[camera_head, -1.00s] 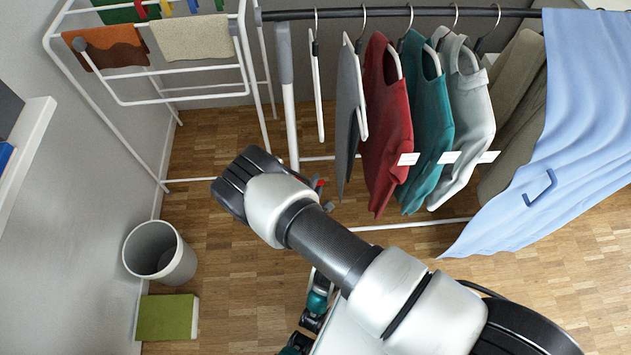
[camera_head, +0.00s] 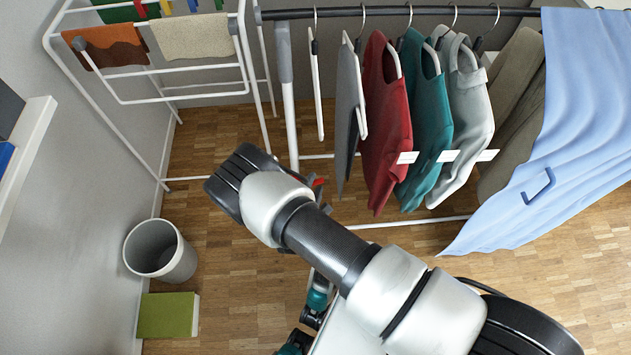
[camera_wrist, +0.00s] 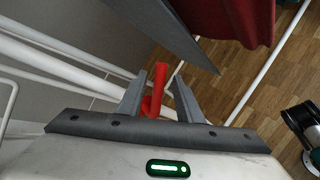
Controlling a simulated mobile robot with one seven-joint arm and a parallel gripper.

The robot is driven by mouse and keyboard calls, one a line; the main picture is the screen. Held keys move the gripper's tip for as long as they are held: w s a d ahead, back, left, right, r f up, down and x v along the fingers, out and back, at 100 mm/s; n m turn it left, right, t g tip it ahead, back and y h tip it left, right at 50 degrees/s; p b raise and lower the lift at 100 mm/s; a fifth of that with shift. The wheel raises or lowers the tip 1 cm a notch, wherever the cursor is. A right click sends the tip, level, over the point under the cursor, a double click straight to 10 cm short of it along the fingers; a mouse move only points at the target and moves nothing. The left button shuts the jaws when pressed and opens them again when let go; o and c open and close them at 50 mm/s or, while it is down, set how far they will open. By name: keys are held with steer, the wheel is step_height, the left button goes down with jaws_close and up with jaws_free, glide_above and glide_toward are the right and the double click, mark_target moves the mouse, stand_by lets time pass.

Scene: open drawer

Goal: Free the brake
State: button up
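A red lever, the brake (camera_wrist: 154,103), shows in the wrist view low on the white clothes rack. My gripper (camera_wrist: 158,78) is open, with one grey finger on each side of the lever. I see the lever between the fingers with gaps, and cannot tell whether either finger touches it. In the head view only a small red bit of the brake (camera_head: 318,182) shows beside my wrist, at the rack's near left foot. My wrist hides my fingers and most of the lever there.
A red shirt (camera_head: 384,120) and other garments hang from the dark rail (camera_head: 400,12) close by. A white drying rack (camera_head: 150,72) stands at the left. A bin (camera_head: 176,262) and green box (camera_head: 166,318) stand on the floor; a blue cloth (camera_head: 580,110) hangs right.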

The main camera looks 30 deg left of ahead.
steer(key=p+v, duration=0.2)
steer(key=v, duration=1.3)
steer(key=shift+s, duration=0.2)
steer(key=shift+r, duration=0.1)
